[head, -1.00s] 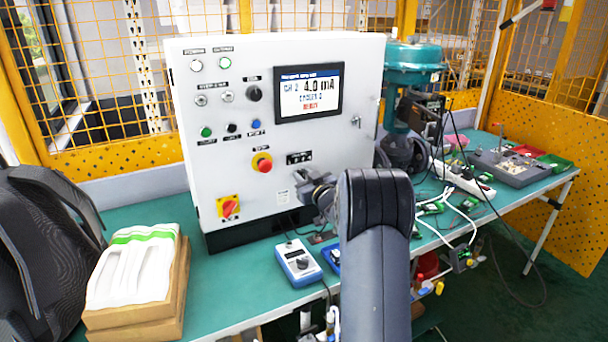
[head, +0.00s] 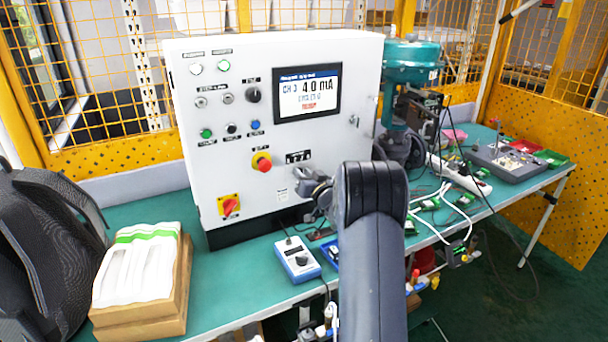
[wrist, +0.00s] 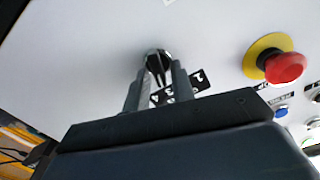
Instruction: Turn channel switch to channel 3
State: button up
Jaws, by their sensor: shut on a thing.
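The channel switch (wrist: 158,62) is a small black knob on the white cabinet front. In the wrist view my gripper (wrist: 160,76) has its two fingers on either side of the knob, shut on it. The number plate (wrist: 182,88) sits beside the knob, partly hidden by a finger. In the head view my gripper (head: 305,181) is against the cabinet below that plate (head: 298,157), and the knob is hidden.
A red emergency stop (head: 261,162) on a yellow ring is close by, also in the wrist view (wrist: 285,67). A red-yellow rotary switch (head: 229,206) is lower left.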

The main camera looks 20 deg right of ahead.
jog(key=o, duration=0.7)
jog(key=shift+s, duration=0.1)
jog(key=s+b, duration=0.2)
jog(key=s, duration=0.8)
jog(key=shift+s+d, duration=0.15)
jog(key=shift+s, duration=0.15)
jog(key=w+p, duration=0.2)
jog(key=w, duration=0.8)
jog(key=shift+w, duration=0.4)
jog(key=shift+s, duration=0.1)
